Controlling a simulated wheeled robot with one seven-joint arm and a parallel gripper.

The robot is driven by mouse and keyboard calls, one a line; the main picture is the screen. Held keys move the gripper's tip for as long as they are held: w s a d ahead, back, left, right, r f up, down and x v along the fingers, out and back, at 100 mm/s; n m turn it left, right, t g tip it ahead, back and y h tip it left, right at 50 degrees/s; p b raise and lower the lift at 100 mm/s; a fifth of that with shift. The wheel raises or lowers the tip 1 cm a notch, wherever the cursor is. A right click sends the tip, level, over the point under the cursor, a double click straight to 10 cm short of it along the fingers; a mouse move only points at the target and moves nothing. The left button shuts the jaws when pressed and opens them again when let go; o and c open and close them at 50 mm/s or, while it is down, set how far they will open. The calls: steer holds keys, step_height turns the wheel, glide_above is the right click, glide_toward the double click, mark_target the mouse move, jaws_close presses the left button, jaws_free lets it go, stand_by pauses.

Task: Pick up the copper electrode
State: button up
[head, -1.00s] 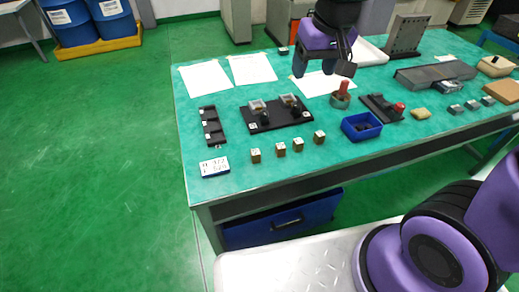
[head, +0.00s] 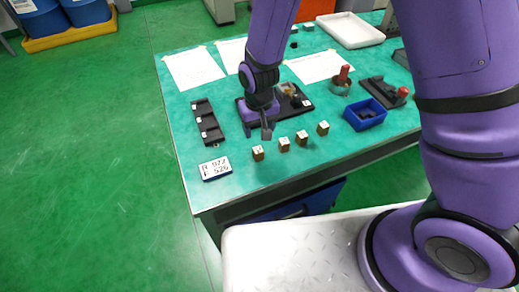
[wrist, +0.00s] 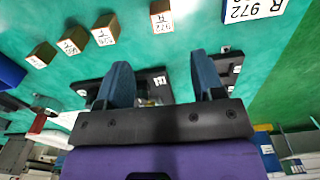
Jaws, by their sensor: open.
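Several small copper- or brass-coloured blocks with white labelled tops stand in a loose row near the table's front edge. The leftmost block (head: 257,153) also shows in the wrist view (wrist: 162,16), its label reading roughly "972 R". The others are the second block (head: 284,144), third block (head: 301,138) and rightmost block (head: 323,128). Which one is the copper electrode I cannot tell for sure. My gripper (head: 266,132) is open and empty, above the table just behind the leftmost block. In the wrist view its fingers (wrist: 160,78) are spread, with no block between them.
A white card (head: 215,168) marked with codes lies left of the blocks. A black slotted rack (head: 207,122) is behind it. A black fixture (head: 306,103) is partly hidden behind my arm.

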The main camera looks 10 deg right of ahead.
mark_target(258, 149)
steer(key=shift+a+f, duration=0.15)
steer(key=shift+f, duration=5.35)
jaws_close()
steer(key=shift+r, duration=0.15)
